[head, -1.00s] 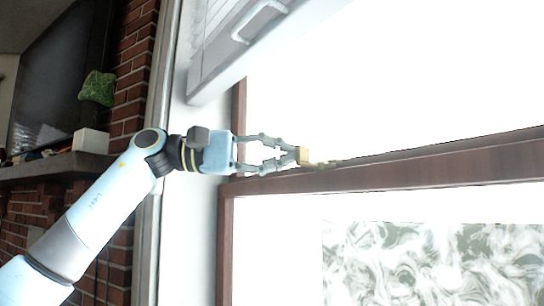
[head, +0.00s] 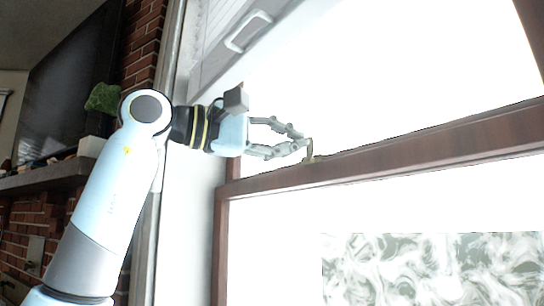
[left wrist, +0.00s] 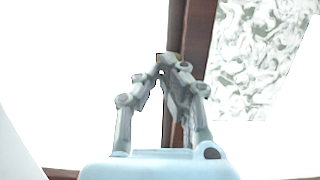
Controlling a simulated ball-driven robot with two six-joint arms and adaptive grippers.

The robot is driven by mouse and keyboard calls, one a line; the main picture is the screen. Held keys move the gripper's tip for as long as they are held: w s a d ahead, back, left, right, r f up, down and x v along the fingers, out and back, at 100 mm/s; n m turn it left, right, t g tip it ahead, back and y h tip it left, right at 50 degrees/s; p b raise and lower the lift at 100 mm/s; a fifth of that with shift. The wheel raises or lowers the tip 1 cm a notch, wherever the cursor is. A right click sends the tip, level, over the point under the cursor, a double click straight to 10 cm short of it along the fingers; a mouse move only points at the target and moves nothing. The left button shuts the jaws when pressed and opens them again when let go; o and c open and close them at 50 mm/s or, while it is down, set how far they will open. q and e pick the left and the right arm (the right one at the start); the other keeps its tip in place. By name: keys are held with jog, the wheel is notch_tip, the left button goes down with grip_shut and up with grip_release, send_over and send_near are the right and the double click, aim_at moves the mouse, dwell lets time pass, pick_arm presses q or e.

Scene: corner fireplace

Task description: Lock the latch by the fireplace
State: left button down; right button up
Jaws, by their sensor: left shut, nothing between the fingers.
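The small brass latch (head: 309,151) sits on top of the dark brown window rail (head: 400,152), right of the rail's left corner. A narrow part of it stands up from the rail. My left gripper (head: 304,142) comes in from the left, shut and empty, with its fingertips right beside the latch, touching or nearly so. In the left wrist view the shut fingertips (left wrist: 168,60) lie over the brown rail (left wrist: 199,30), and a small yellowish bit of the latch (left wrist: 179,57) shows behind them. The rest of the latch is hidden there. My right gripper is out of view.
A brick wall with a mantel shelf (head: 45,178), a dark screen (head: 70,75) and a green object (head: 103,98) is at the left. A grey-white panel with a handle (head: 248,32) hangs above my gripper. The bright window area on the right is free.

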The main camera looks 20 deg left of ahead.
aim_at(310, 139)
pick_arm(q)
jog(key=shift+s+d+b, duration=0.1)
jog(key=shift+d+b, duration=0.6)
jog(key=shift+d, duration=0.4)
jog(key=shift+w+d+b, duration=0.2)
jog(key=shift+d+b, duration=0.2)
jog(key=shift+d, duration=0.15)
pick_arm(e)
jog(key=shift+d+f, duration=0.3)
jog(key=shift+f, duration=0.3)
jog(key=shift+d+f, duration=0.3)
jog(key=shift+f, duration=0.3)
pick_arm(q)
jog(key=shift+w+d, duration=0.1)
jog(key=shift+d, duration=0.3)
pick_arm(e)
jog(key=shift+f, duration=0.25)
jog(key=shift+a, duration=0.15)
